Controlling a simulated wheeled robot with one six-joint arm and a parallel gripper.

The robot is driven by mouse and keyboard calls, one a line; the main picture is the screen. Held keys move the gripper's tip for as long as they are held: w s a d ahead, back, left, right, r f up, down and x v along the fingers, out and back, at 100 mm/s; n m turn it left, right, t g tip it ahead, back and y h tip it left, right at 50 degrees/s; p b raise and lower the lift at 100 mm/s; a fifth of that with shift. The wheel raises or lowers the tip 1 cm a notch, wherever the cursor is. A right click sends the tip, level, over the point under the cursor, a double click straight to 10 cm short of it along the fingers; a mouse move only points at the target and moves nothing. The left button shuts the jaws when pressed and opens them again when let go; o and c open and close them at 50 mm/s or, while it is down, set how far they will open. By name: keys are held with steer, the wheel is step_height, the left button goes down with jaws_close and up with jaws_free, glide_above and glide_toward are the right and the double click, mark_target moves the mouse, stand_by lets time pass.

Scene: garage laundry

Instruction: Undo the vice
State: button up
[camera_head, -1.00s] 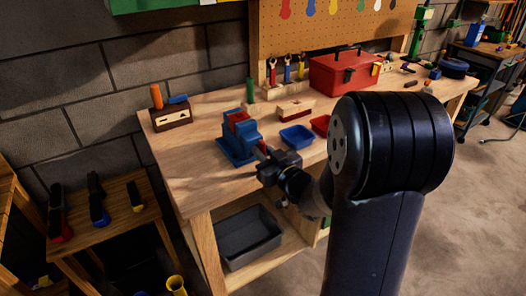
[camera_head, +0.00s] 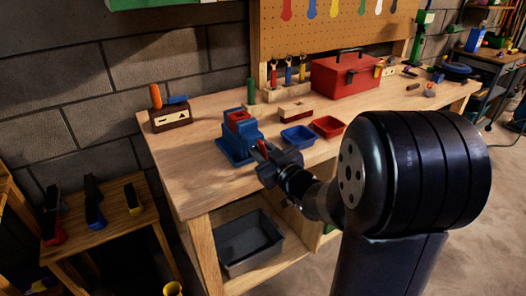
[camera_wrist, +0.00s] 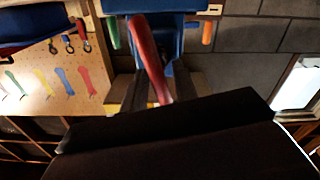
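The blue vice (camera_head: 233,143) stands on the left front part of the workbench, with a red piece (camera_head: 238,117) at its top. Its red handle bar (camera_head: 262,148) shows at the front, beside my gripper (camera_head: 268,156). In the wrist view the red handle (camera_wrist: 145,50) runs slantwise down from the blue vice body (camera_wrist: 178,42) into the space between my two dark fingers (camera_wrist: 160,90). The fingers lie on either side of the handle, close to it. I cannot tell whether they press on it. The vice jaws are not clear.
On the workbench (camera_head: 195,165) are a wooden block with an orange-handled tool (camera_head: 170,113), a blue tray (camera_head: 298,136), a red tray (camera_head: 328,126) and a red toolbox (camera_head: 345,74). A grey bin (camera_head: 248,243) sits on the shelf below. A small side table (camera_head: 120,215) stands at left.

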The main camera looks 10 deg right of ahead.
steer(key=shift+o, duration=0.5)
steer(key=shift+s, duration=0.1)
steer(key=v, duration=1)
steer(key=shift+s, duration=0.3)
steer(key=shift+d, duration=0.1)
steer(key=x, duration=1.1)
steer(key=shift+s+m+p, duration=0.1)
steer(key=shift+m+p, duration=0.2)
steer(key=shift+p, duration=0.2)
steer(key=shift+f+b, duration=0.15)
steer(key=shift+b, duration=0.3)
